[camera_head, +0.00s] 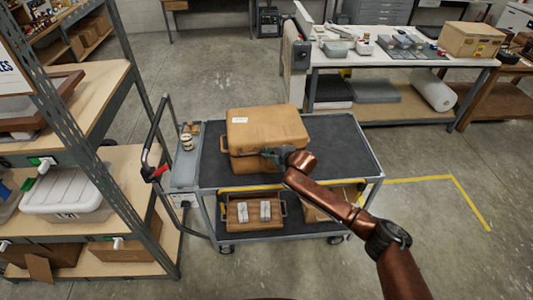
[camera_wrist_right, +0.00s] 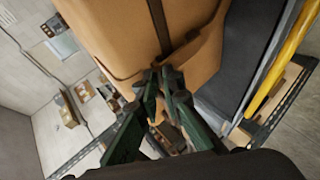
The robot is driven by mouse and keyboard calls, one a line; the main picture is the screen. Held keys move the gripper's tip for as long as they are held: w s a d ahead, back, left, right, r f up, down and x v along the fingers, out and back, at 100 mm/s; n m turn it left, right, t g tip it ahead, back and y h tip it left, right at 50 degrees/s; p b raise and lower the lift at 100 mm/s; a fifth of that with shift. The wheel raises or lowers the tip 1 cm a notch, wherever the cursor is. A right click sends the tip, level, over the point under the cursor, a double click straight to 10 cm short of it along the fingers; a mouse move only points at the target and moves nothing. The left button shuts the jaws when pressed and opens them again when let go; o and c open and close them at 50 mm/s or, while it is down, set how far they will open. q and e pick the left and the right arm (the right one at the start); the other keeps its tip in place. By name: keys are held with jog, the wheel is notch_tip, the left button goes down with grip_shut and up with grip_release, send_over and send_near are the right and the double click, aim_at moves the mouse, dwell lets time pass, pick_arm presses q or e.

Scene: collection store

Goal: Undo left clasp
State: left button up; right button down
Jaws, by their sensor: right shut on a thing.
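A tan case (camera_head: 265,125) with a white label on its lid sits closed on the upper shelf of a cart. It also fills the upper middle of the right wrist view (camera_wrist_right: 110,30), with a dark band running down its side. My right gripper (camera_head: 268,154) is at the front face of the case, just below the lid's edge. In the right wrist view its green-grey fingers (camera_wrist_right: 160,78) come together at the case by the dark band. They are shut on the left clasp, which the fingertips mostly hide. My left gripper is in neither view.
The cart's dark upper shelf (camera_head: 345,140) is clear to the right of the case. A small jar (camera_head: 187,142) stands at its left end. A wooden crate (camera_head: 240,222) is on the lower shelf. Shelving (camera_head: 150,210) stands close on the left; a workbench (camera_head: 400,60) is behind.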

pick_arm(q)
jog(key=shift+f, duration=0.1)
pick_arm(e)
jog(key=shift+s+f, duration=0.1)
pick_arm(q)
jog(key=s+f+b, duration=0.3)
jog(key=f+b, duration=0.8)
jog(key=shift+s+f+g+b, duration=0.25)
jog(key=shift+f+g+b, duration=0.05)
jog(key=shift+b, duration=0.1)
pick_arm(e)
jog(key=shift+s+d+f+n+t+y, duration=0.1)
jog(key=shift+s+f+n+t+y, duration=0.35)
jog(key=shift+s+t, duration=0.45)
jog(key=shift+s+d+f+n+t+y, duration=0.1)
jog(key=shift+s+f+n+t+y, duration=0.2)
jog(key=shift+s+f+t, duration=0.6)
jog(key=shift+s+f+n+t+y, duration=0.2)
jog(key=shift+s+n+t+y, duration=0.25)
jog(key=shift+t, duration=0.75)
